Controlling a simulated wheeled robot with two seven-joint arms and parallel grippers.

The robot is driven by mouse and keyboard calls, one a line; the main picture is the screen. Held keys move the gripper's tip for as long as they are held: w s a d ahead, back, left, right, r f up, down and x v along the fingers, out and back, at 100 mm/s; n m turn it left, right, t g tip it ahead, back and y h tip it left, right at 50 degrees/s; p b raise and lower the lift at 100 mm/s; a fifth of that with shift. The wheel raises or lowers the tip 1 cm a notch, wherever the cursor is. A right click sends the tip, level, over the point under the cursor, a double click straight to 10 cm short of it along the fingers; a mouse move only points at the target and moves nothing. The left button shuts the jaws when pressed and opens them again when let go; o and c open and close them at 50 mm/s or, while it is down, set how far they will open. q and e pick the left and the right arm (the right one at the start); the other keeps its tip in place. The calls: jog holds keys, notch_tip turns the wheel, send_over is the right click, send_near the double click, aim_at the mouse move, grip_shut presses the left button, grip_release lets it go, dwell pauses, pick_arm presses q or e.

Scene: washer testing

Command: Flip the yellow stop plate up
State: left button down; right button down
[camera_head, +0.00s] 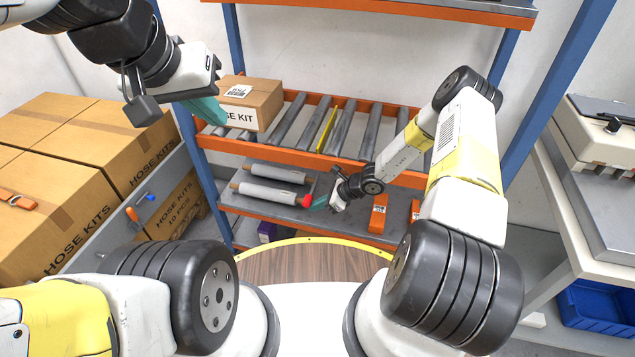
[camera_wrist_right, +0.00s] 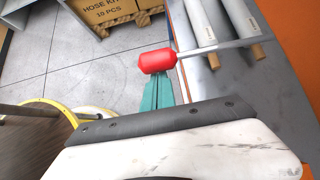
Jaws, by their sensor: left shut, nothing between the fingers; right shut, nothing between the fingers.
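The yellow stop plate (camera_head: 326,130) shows in the head view as a narrow strip between the grey rollers of the upper shelf. I cannot tell whether it stands above them. A red knob (camera_head: 306,201) is at the front of the lower shelf; in the right wrist view the red knob (camera_wrist_right: 157,61) sits on a grey rod. My right gripper (camera_head: 321,203) is shut and empty, its teal fingertips (camera_wrist_right: 159,88) close to the knob; contact is unclear. My left gripper (camera_head: 212,110) is shut and empty, near the left side of the hose kit box (camera_head: 262,97).
Grey rolls (camera_head: 270,190) lie on the lower shelf (camera_head: 262,209), with orange parts (camera_head: 378,215) to the right. Large cartons (camera_head: 70,205) stand at the left. A blue shelf post (camera_head: 560,85) and a white bench (camera_head: 560,200) are at the right.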

jog(key=shift+r, duration=0.1)
notch_tip(320, 180, up, 6)
dwell(0.4)
jog(key=shift+a, duration=0.15)
jog(key=shift+d+f, duration=0.2)
jog(key=shift+f, duration=0.15)
jog(key=s+d+r, duration=0.2)
jog(key=d+r, duration=0.2)
jog(key=d, duration=0.4)
jog(key=shift+s+d, duration=0.2)
jog(key=shift+s, duration=0.2)
